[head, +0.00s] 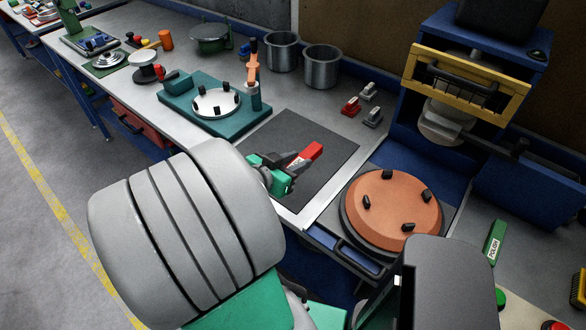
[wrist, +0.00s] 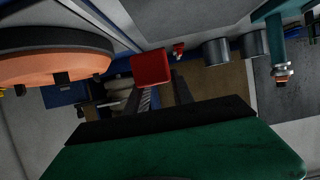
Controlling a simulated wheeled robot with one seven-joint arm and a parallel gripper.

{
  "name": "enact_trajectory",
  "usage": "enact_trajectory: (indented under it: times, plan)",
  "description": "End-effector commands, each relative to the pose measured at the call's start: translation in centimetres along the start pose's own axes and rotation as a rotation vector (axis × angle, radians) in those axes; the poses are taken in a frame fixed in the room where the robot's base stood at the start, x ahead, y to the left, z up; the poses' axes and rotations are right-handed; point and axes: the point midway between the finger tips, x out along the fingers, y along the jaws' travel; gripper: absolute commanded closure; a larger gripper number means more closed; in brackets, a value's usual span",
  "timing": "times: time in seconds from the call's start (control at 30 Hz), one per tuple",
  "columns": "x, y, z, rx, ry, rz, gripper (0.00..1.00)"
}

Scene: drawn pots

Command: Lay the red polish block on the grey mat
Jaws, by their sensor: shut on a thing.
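The red polish block (head: 312,151) is in the jaws of my gripper (head: 297,162), its free end pointing up and to the right in the head view. Part of a white label shows on it beside the fingers. The dark grey mat (head: 285,128) lies flat on the bench behind and around the block in that view. The block appears over the mat; I cannot tell whether it touches. In the wrist view the red block (wrist: 150,68) shows at the tip of my gripper (wrist: 163,85). The fingers hide the block's near end.
An orange disc with black knobs (head: 390,208) stands right of the mat. A teal fixture (head: 183,102) with a metal disc is at its left. Two metal pots (head: 322,67) and small red and grey pieces (head: 351,106) stand behind. A green polish block (head: 495,242) lies at far right.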

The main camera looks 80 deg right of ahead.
Motion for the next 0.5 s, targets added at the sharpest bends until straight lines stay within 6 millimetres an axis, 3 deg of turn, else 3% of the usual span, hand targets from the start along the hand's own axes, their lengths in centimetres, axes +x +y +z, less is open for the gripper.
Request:
enact_trajectory:
  times: [0.13,0.2,0.5]
  plan:
    - [4.1,-2.7,1.1,0.001,0.000,0.005,1.00]
    - [5.8,-3.7,2.8,-0.002,-0.001,0.003,1.00]
    - [9.1,-5.9,4.6,-0.001,0.000,-0.002,1.00]
